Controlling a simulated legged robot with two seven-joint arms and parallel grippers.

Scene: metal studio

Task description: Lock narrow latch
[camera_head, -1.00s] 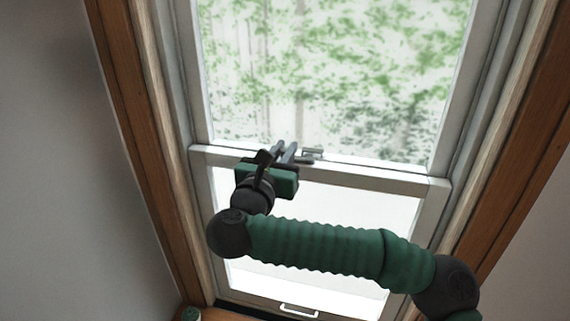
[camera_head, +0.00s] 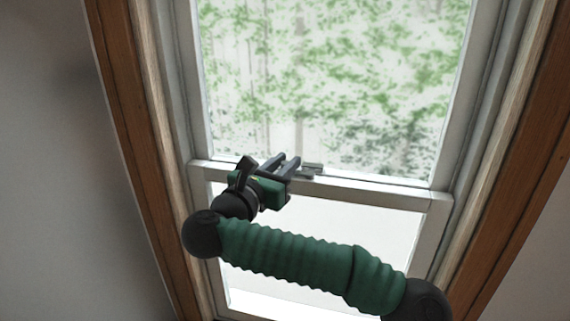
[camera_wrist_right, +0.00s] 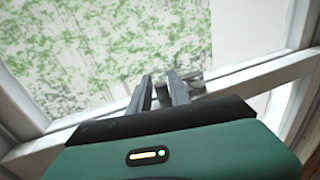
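The latch (camera_head: 312,169) is a small grey metal piece on top of the window's white meeting rail (camera_head: 370,191). It also shows in the right wrist view (camera_wrist_right: 194,83), just right of the fingers and partly hidden by them. My right gripper (camera_head: 287,160), with a green body and dark fingers, is at the rail just left of the latch. In the right wrist view its two fingers (camera_wrist_right: 159,82) are parallel with a gap between them, and I see nothing gripped. Whether the right finger touches the latch I cannot tell. My left gripper is out of view.
The upper pane (camera_head: 330,80) shows blurred greenery, and the lower pane (camera_head: 340,222) is bright white. Wooden trim (camera_head: 135,140) frames both sides, with a plain grey wall at left. My green right arm crosses in front of the lower sash.

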